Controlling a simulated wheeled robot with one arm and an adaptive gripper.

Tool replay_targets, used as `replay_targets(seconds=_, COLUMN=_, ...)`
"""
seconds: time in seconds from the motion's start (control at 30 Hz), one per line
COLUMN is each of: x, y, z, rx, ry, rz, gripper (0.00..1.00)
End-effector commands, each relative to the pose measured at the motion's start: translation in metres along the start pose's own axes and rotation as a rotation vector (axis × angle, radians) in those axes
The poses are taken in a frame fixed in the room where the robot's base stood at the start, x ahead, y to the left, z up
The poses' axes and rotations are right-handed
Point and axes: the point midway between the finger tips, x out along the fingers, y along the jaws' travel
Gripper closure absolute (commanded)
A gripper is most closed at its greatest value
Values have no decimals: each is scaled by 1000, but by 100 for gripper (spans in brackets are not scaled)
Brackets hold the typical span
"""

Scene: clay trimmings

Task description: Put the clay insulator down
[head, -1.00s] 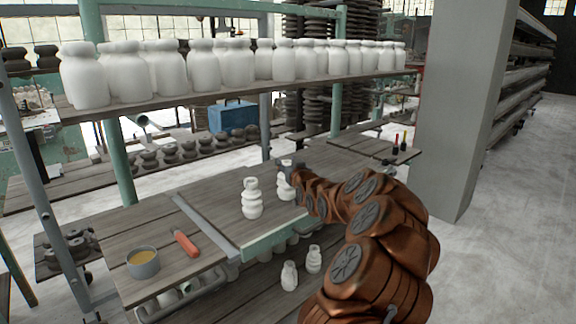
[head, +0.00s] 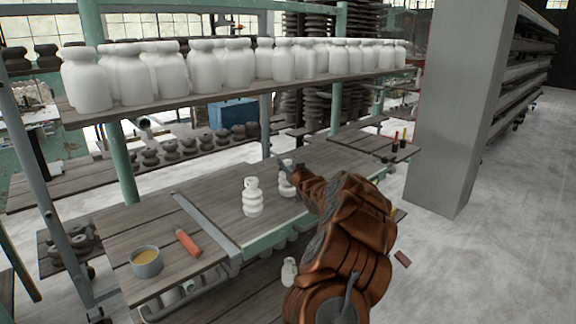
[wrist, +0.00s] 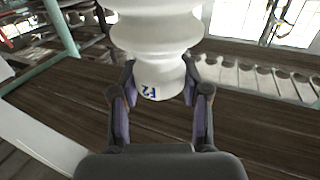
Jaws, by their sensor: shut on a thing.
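The clay insulator (wrist: 155,40) is white and ribbed, with a blue mark on its near end. In the wrist view it sits between the two fingers of my gripper (wrist: 158,90), which is shut on it. In the head view the held insulator (head: 286,183) is at the worktable (head: 230,225), partly hidden by my gripper (head: 285,165). It looks about upright. I cannot tell whether its base touches the wood.
A similar white insulator (head: 252,198) stands to its left on the table. An orange-handled tool (head: 186,242) and a grey bowl (head: 146,262) are at the table's left. An upper shelf (head: 235,91) carries many white pieces. A concrete pillar (head: 455,110) stands right.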

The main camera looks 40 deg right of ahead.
Motion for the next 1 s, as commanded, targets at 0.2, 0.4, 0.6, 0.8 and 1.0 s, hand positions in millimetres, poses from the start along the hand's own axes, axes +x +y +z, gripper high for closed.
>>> replay_targets(seconds=0.2, x=0, y=-1, z=11, rx=-2, ry=6, rz=-1, gripper=100)
replay_targets(seconds=0.4, x=0, y=0, z=11, rx=-2, ry=6, rz=-1, gripper=100)
replay_targets(seconds=0.6, x=0, y=0, z=14, rx=-2, ry=5, rz=-1, gripper=45)
replay_targets(seconds=0.8, x=0, y=0, z=14, rx=-2, ry=4, rz=-1, gripper=29)
replay_targets(seconds=1.0, x=0, y=0, z=14, rx=-1, ry=3, rz=-1, gripper=29)
